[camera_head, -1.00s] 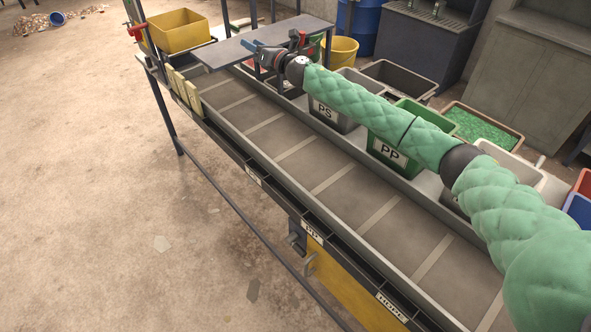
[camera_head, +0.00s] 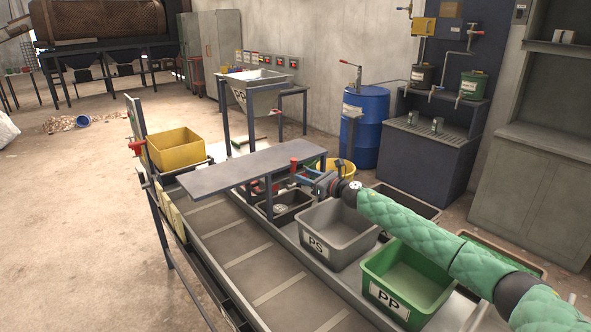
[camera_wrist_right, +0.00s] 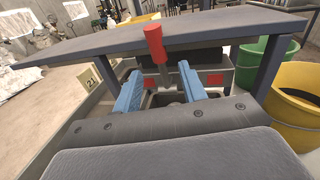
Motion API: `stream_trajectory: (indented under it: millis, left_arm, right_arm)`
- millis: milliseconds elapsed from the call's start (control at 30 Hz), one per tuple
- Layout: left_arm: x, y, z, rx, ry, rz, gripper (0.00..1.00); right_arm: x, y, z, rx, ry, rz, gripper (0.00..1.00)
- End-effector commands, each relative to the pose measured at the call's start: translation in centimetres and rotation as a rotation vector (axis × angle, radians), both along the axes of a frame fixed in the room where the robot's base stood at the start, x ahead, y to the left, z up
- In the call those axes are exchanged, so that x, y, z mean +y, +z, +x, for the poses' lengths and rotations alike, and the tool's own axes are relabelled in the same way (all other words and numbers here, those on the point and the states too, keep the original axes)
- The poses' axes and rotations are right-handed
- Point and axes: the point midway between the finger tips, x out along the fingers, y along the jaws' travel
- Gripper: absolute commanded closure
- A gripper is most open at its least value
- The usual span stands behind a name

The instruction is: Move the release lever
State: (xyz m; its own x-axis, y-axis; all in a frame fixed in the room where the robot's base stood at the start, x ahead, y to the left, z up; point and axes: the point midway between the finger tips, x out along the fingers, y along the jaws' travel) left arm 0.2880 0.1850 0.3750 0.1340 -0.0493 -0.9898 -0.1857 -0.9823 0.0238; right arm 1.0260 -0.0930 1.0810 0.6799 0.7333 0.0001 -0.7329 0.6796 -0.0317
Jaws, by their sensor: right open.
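The release lever, with a red grip (camera_head: 294,163) on a metal shaft, stands at the edge of the grey raised plate. It also shows upright in the right wrist view (camera_wrist_right: 155,45), leaning slightly. My left gripper is not in view.
The grey plate (camera_head: 235,172) sits close above the fingers. Below my right arm are a grey PS bin (camera_head: 345,250) and a green PP bin (camera_head: 388,303). A yellow bucket (camera_wrist_right: 300,100) stands right of the gripper. A hopper (camera_head: 262,92) stands behind.

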Motion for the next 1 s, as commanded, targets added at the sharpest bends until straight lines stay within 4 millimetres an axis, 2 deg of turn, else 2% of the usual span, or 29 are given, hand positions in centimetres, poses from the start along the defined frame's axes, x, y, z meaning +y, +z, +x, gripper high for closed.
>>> stream_trajectory:
  millis: [233,500,967,1000]
  left_arm:
    - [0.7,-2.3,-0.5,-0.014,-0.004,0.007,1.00]
    - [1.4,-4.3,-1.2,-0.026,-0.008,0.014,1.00]
    - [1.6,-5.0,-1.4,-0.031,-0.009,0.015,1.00]
    - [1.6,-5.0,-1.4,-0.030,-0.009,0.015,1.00]
  right_arm:
    - [2.5,0.3,2.2,0.002,0.000,0.003,0.58]
    - [4.3,0.2,4.0,0.001,-0.001,0.003,0.58]
    - [4.8,0.1,4.5,0.001,-0.001,0.001,0.58]
    - [4.8,0.1,4.5,0.001,-0.001,0.001,0.64]
